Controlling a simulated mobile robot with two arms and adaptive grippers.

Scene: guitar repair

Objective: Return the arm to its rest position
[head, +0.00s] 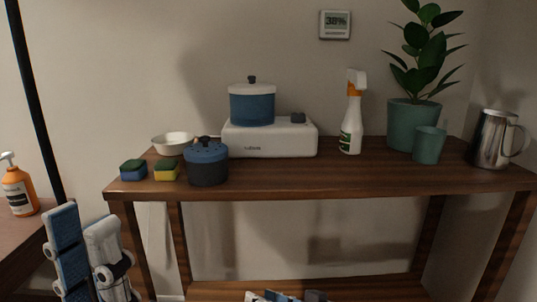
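White and blue links of my arm (112,258) stand upright at the lower left, in front of the shelf's left end. No gripper fingers show on them. A small white, blue and dark shape (285,296) is cut off at the bottom edge, and I cannot tell whether it is part of me or a thing on the lower shelf. I see neither gripper's fingertips, so what they hold is hidden.
The wooden shelf (330,182) carries a white bowl (173,142), two sponges (133,170), a dark blue pot (207,164), a blue pot (252,104) on a white cooker (270,140), a spray bottle (351,125), a potted plant (405,122), a green cup (429,146) and a metal jug (492,138).

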